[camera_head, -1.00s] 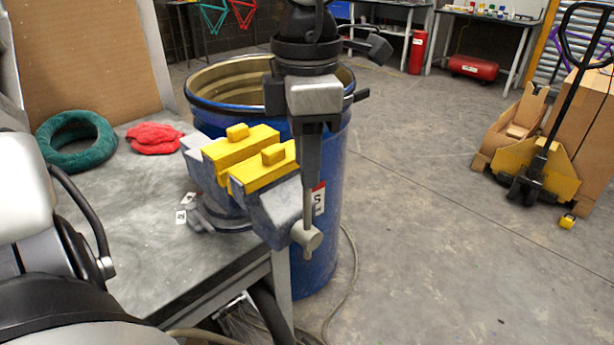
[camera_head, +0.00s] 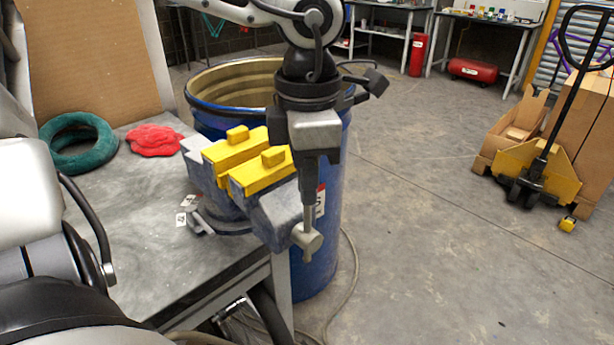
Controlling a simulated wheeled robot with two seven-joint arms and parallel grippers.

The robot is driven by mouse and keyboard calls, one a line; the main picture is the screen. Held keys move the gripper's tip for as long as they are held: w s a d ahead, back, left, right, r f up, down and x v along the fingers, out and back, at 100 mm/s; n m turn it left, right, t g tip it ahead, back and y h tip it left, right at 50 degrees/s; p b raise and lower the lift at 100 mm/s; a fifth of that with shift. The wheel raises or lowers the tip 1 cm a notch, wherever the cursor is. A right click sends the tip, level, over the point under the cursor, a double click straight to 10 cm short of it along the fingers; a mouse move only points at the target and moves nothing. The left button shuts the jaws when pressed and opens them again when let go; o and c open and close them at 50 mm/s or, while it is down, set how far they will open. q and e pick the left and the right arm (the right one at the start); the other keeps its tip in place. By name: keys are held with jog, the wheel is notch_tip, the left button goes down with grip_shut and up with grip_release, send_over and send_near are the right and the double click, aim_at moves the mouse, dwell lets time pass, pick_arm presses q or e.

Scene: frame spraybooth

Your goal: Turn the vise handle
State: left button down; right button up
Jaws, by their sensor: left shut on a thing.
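The vise (camera_head: 270,214) is blue-grey with yellow jaw pads (camera_head: 236,150) and is mounted at the right corner of the workbench. Its handle (camera_head: 308,217) is a thin grey bar through a round screw head (camera_head: 306,238) at the vise's front. The bar stands about upright. My left gripper (camera_head: 309,189) points down from above and is shut on the upper part of the bar, hiding its top end. My right gripper is not in view.
The grey workbench (camera_head: 140,235) holds a green ring (camera_head: 80,160) and a red cloth (camera_head: 154,139). A blue drum (camera_head: 325,250) stands close behind the vise. A pallet jack (camera_head: 540,170) is at the far right. Floor between is clear.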

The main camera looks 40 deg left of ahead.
pick_arm(q)
jog(key=shift+w, duration=0.1)
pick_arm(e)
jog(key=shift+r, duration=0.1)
pick_arm(q)
jog(key=shift+w+g+p, duration=0.3)
jog(key=shift+w+g, duration=0.15)
jog(key=shift+g, duration=0.15)
jog(key=w+g, duration=0.1)
jog(key=g, duration=0.1)
jog(key=w+f+g, duration=0.1)
jog(key=w+g, duration=0.1)
jog(key=w+f+g, duration=0.1)
jog(key=w, duration=0.1)
jog(key=shift+d+g+p, duration=0.25)
jog(key=shift+g+p, duration=0.1)
jog(key=shift+g, duration=0.05)
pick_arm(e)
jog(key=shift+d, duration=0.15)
pick_arm(q)
jog(key=shift+y, duration=0.3)
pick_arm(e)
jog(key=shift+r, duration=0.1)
pick_arm(q)
jog(key=c, duration=1.5)
grip_release()
jog(key=shift+r, duration=0.1)
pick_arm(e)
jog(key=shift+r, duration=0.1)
